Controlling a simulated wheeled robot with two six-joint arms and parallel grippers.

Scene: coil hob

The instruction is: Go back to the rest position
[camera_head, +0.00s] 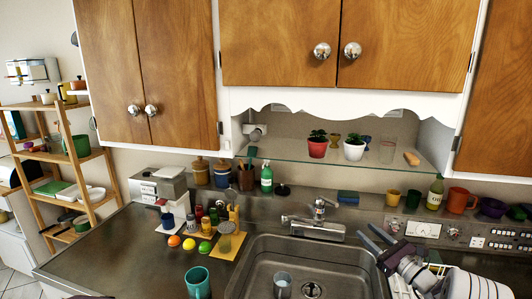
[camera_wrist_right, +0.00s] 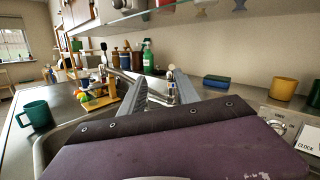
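My right gripper (camera_head: 368,231) is above the right edge of the sink, with its arm coming in from the lower right. In the right wrist view its two fingers (camera_wrist_right: 149,76) stand apart with nothing held between them, and the tap shows beyond them. My left gripper is outside both views.
The metal sink (camera_head: 262,255) holds a grey cup (camera_head: 282,284). A tap (camera_head: 318,221) stands behind it. A teal mug (camera_head: 197,282) is on the counter left of the sink. A glass shelf (camera_head: 290,162) with plants hangs above. White dishes (camera_head: 470,284) are at the lower right.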

